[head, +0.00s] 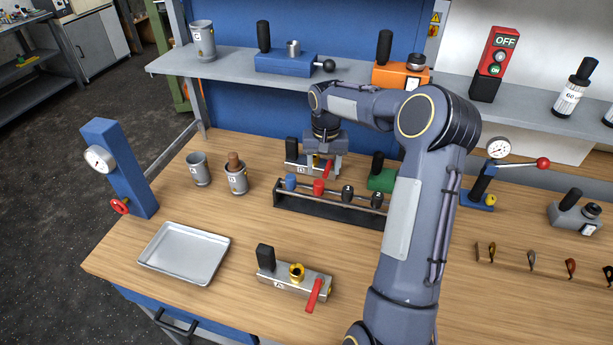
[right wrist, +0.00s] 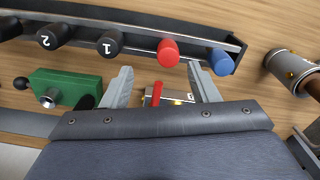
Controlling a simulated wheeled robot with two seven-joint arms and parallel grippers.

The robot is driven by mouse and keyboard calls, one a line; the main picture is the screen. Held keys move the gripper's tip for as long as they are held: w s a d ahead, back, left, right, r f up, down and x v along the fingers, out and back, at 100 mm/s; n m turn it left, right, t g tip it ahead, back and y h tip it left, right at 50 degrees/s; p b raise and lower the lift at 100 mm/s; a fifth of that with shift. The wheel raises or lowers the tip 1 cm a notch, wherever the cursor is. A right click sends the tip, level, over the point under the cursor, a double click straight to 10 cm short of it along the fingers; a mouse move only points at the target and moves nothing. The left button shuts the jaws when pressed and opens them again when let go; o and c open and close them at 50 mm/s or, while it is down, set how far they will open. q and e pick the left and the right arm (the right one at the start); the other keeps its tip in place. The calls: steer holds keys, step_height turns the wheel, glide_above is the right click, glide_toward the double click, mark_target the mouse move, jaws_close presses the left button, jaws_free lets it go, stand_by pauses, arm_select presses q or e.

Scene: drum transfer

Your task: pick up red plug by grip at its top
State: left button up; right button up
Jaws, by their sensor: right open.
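The red plug (head: 319,187) stands in a long black rack (head: 335,212), between a blue plug (head: 291,182) and a black one. In the right wrist view, the red plug (right wrist: 168,52) shows its rounded red top, just beyond the fingertips. My right gripper (right wrist: 160,72) is open, with one finger on each side and nothing held. In the head view, my right gripper (head: 322,157) is behind the rack, over a metal valve block with a red lever. The red plug's lower part is hidden in the rack. My left gripper is not in view.
The valve block's red lever (right wrist: 157,95) shows between my fingers. A green block (right wrist: 62,88) is beside the left finger in the wrist view. Two metal cups (head: 237,178) stand left of the rack. A tray (head: 184,252) and another valve block (head: 294,283) are in front.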

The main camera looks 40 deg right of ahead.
mark_target(319, 182)
steer(key=shift+w+f, duration=0.7)
steer(key=shift+f, duration=0.3)
steer(key=shift+s+f+p, duration=0.2)
steer(key=shift+f+p, duration=0.3)
steer(key=shift+f, duration=0.25)
steer(key=f, duration=0.2)
steer(key=f+p, duration=0.1)
steer(key=shift+w+a+f, duration=0.15)
steer(key=shift+a+f, duration=0.05)
steer(key=shift+f, duration=0.5)
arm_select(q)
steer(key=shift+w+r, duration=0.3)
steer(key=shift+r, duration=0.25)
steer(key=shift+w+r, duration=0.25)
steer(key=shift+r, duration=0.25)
arm_select(e)
steer(key=shift+c, duration=0.2)
steer(key=c, duration=1)
steer(key=shift+r, duration=0.1)
